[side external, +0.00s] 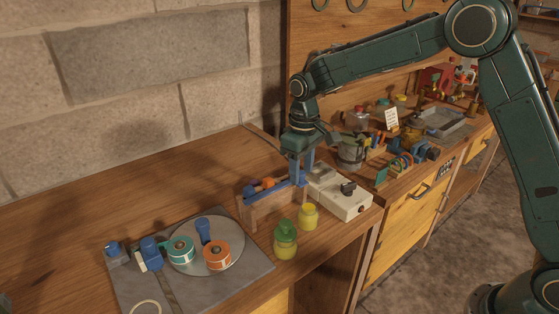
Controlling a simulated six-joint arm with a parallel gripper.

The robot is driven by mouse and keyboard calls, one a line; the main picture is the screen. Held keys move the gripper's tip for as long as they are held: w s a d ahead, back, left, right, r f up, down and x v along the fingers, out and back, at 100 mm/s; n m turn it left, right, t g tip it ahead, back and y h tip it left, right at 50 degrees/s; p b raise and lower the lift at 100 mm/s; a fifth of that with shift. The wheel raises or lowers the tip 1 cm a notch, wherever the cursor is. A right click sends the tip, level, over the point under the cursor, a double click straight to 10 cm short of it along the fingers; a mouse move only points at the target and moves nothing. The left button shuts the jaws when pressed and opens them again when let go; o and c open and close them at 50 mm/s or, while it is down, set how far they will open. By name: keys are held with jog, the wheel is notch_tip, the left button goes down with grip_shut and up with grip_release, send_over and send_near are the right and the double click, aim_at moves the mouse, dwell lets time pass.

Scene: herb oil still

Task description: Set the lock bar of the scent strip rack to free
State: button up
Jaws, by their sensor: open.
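A low wooden rack (262,212) stands on the bench near the middle, with a blue bar (272,191) along its top; this looks like the scent strip rack and its lock bar. An orange and blue piece (262,185) shows just behind the bar. My gripper (301,178) points down at the right end of the rack, its blue fingers open. The fingers overlap the bar's right end in this view; I cannot tell whether they touch it. The gripper partly hides that end, and I cannot read any lock marking.
A green-lidded jar (286,240) and a yellow jar (308,216) stand in front. Tape rolls sit on a round plate (207,265) at left. Coloured items crowd the right. The back-left bench is clear.

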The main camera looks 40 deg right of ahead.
grip_shut()
jog(key=shift+s, duration=1)
grip_release()
jog(key=shift+r, duration=0.1)
notch_tip(320, 180, up, 14)
dwell(0.4)
